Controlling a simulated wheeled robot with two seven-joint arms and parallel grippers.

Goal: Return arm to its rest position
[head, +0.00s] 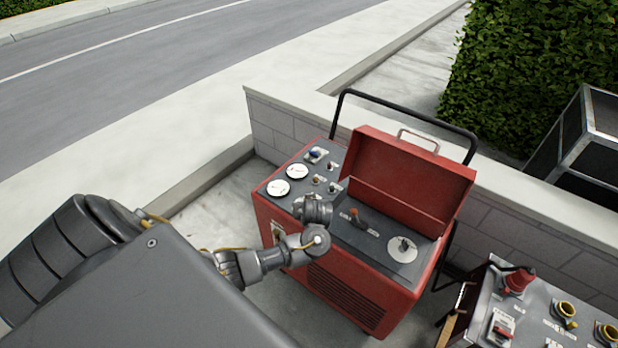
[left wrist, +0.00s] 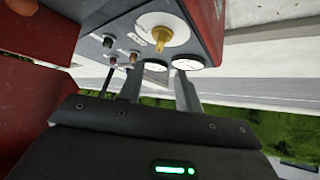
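My left arm comes in from the left in the head view, its wrist end (head: 313,210) above the left front part of a red machine (head: 345,295). The fingers cannot be made out there. In the left wrist view, my left gripper (left wrist: 158,84) has two fingers standing apart with nothing between them. Beyond them are two white gauges (left wrist: 187,63) and a pale disc (left wrist: 163,30) with a brass knob. The fingers seem clear of the panel, though the exact gap cannot be told. My right gripper is not in view.
The machine's red lid (head: 408,180) stands open, with a black handlebar (head: 405,110) behind. A low block wall (head: 285,128) runs behind the machine. Open pavement (head: 205,215) lies left of the machine.

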